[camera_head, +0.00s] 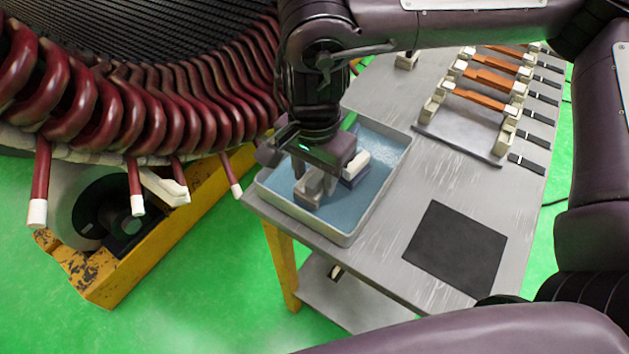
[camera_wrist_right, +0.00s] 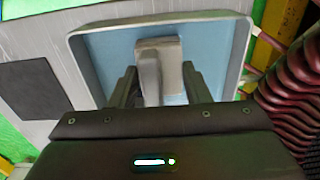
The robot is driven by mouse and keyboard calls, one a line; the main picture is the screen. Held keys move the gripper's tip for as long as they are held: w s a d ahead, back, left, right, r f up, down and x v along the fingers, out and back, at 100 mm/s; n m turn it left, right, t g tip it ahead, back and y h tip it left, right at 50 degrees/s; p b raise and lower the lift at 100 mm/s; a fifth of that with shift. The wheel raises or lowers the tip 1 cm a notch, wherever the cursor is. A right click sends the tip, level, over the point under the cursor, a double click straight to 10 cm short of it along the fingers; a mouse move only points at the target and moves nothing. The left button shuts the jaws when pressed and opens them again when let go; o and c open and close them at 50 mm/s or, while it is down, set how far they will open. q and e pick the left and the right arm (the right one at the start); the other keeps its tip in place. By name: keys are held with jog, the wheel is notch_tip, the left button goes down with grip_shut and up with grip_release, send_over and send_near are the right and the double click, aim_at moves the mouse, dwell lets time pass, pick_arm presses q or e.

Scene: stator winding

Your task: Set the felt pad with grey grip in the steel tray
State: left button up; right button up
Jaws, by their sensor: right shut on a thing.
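The steel tray (camera_head: 348,238) has a blue inside and stands at the left end of the grey bench; its rim also shows in the right wrist view (camera_wrist_right: 84,62). My right gripper (camera_head: 318,180) points down inside the tray's outline, shut on the felt pad with grey grip (camera_head: 311,190). My left gripper is not in view.
A pale-topped block (camera_head: 355,165) and a green item (camera_head: 349,121) are in the tray close to my gripper. A black mat (camera_head: 456,248) lies on the bench. A rack with orange bars (camera_head: 487,101) stands behind. The stator's red coils (camera_head: 140,110) are close on the left.

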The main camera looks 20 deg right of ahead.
aim_at(315, 172)
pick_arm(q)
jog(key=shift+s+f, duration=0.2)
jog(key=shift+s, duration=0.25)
pick_arm(e)
jog(key=shift+f, duration=1.2)
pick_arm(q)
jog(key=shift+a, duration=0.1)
pick_arm(e)
jog(key=o, duration=1.1)
jog(key=shift+f, duration=0.15)
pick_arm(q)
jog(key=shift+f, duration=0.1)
pick_arm(e)
jog(key=shift+r, duration=0.3)
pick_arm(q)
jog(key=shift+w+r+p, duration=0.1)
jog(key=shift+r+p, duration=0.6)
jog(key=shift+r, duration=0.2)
pick_arm(e)
notch_tip(315, 172, up, 12)
jog(key=shift+f, duration=0.1)
